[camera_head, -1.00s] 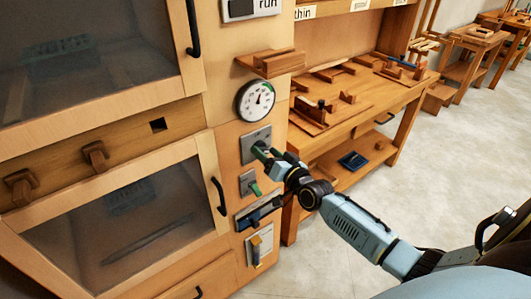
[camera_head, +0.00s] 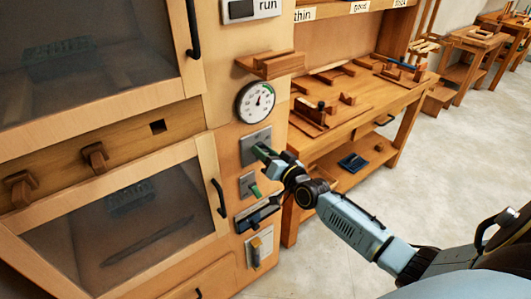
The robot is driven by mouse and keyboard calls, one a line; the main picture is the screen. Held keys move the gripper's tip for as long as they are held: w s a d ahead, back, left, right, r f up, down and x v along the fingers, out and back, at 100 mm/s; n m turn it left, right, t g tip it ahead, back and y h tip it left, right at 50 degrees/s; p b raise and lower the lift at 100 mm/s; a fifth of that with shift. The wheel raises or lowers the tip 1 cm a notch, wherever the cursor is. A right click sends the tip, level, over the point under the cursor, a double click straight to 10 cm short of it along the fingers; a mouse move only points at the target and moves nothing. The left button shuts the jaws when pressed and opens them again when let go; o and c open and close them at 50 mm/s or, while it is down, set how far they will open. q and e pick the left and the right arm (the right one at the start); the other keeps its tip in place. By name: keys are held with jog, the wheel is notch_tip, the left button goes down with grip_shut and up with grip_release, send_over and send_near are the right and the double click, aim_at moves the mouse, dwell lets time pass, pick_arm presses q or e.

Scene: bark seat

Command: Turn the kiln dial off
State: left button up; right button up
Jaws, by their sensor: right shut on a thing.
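The kiln (camera_head: 222,118) is a wooden cabinet with glazed doors and a column of controls on its right side. A round white gauge (camera_head: 256,101) sits above a grey plate (camera_head: 247,147). My right gripper (camera_head: 263,151) is at this plate, shut on a small green knob (camera_head: 259,149), which the fingers partly hide. I cannot tell the knob's exact setting. Below it is a second grey plate with a green lever (camera_head: 255,189). My left gripper is not in view.
A small wooden shelf (camera_head: 270,65) juts out above the gauge. A dark handle (camera_head: 218,198) and a blue-black fitting (camera_head: 257,214) are near my right gripper. A workbench (camera_head: 345,125) with wooden pieces stands to the right.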

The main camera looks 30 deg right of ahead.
jog(key=shift+n, duration=0.3)
jog(key=shift+a+f+n+p, duration=0.15)
jog(key=shift+n+p, duration=0.55)
jog(key=shift+n, duration=5.1)
jog(key=shift+a+f+n+p, duration=0.15)
jog(key=shift+n+p, duration=0.5)
jog(key=shift+n, duration=5.15)
jog(key=shift+r, duration=0.1)
jog(key=o, duration=1)
jog(key=shift+s, duration=0.1)
